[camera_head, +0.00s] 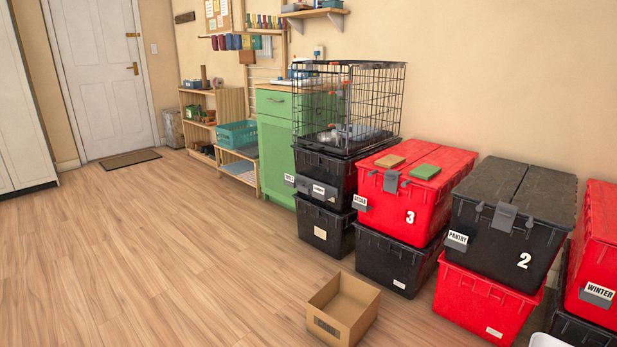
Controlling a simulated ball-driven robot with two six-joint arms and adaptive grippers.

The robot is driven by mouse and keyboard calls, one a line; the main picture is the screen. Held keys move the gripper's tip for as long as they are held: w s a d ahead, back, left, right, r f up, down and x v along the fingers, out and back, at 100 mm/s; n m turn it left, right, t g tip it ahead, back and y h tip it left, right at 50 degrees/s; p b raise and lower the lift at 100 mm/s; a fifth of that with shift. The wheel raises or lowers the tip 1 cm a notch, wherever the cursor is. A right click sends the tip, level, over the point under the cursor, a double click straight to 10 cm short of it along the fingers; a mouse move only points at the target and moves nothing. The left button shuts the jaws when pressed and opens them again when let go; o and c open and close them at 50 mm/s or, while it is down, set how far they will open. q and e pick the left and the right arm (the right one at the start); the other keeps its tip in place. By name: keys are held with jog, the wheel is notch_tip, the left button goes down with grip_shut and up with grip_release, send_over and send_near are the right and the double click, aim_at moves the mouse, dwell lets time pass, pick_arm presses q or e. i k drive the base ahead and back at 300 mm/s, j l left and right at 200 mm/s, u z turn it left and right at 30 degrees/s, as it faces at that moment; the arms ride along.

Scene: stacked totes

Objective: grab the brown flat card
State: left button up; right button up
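A brown flat card (390,160) lies flat on the lid of the red tote (410,210) marked 3. A green flat card (425,172) lies beside it on the same lid, to its right. Neither of my grippers shows in the head view.
The red tote rests on a black tote (385,262). To its right, a black tote (490,245) marked 2 sits on a red one (470,300). A wire crate (375,85) stands on black totes to the left. An open cardboard box (355,320) is on the floor; the floor leftward is clear.

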aim_at(391, 161)
jog(key=i+j+u, duration=0.2)
jog(key=i+u, duration=0.25)
jog(key=i, duration=0.25)
jog(key=i+u, duration=0.45)
jog(key=i, duration=0.3)
jog(key=i+l+u, duration=0.4)
jog(key=i, duration=0.25)
jog(key=i+z, duration=0.2)
jog(key=i, duration=0.25)
jog(key=i+j+z, duration=0.2)
jog(key=i, duration=0.25)
jog(key=i+z, duration=0.25)
jog(key=i, duration=0.15)
jog(key=i+l+z, duration=0.15)
jog(key=z, duration=0.25)
jog(key=i+z, duration=0.25)
jog(key=z, duration=0.2)
jog(key=i+z, duration=0.25)
jog(key=z, duration=0.15)
jog(key=i+z, duration=0.2)
jog(key=z, duration=0.25)
jog(key=i+j+z, duration=0.2)
jog(key=z, duration=0.2)
jog(key=i+l+z, duration=0.15)
jog(key=i, duration=0.35)
jog(key=i+l+z, duration=0.15)
jog(key=i, duration=0.35)
